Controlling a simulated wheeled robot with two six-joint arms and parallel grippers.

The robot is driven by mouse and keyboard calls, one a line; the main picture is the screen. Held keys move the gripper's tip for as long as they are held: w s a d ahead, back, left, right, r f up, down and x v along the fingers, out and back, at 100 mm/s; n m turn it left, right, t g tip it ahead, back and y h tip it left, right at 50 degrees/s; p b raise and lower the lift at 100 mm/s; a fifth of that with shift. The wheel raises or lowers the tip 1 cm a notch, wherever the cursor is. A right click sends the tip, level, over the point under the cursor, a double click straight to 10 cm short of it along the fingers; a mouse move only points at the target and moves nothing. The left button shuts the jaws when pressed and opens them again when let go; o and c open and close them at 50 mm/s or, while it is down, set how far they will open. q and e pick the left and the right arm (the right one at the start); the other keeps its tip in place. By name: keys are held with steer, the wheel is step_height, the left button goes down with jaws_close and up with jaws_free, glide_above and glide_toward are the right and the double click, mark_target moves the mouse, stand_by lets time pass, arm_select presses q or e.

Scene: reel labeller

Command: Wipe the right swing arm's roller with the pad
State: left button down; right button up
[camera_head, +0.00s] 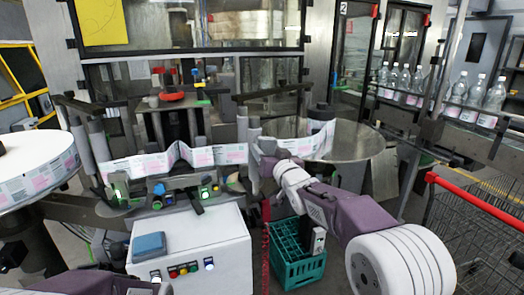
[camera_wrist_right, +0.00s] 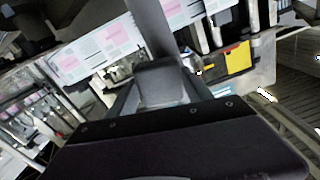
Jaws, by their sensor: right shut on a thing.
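My right gripper (camera_head: 268,163) is at the right side of the labeller, beside an upright grey roller (camera_head: 254,140) that appears to be the right swing arm's. In the right wrist view the gripper (camera_wrist_right: 160,92) is shut on a small grey block (camera_wrist_right: 160,82), which looks like the pad. The grey roller (camera_wrist_right: 150,28) rises directly beyond the block. Whether they touch cannot be told. In the head view the held block is hidden by the gripper.
A printed label web (camera_head: 205,155) runs past the rollers, close to my right gripper. A white control box (camera_head: 215,250) bears a blue block (camera_head: 149,246). A teal crate (camera_head: 297,268) stands below my right arm. A red-handled cart (camera_head: 480,205) is at right.

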steer(key=shift+r, duration=0.1)
steer(key=shift+a, duration=0.25)
steer(key=b, duration=0.1)
steer(key=a+b, duration=0.1)
steer(key=s+a+b, duration=0.1)
steer(key=shift+a+f, duration=0.25)
steer(key=shift+s+a+r, duration=0.15)
steer(key=shift+a, duration=0.35)
steer(key=shift+b+v, duration=2.35)
steer(key=shift+v, duration=0.5)
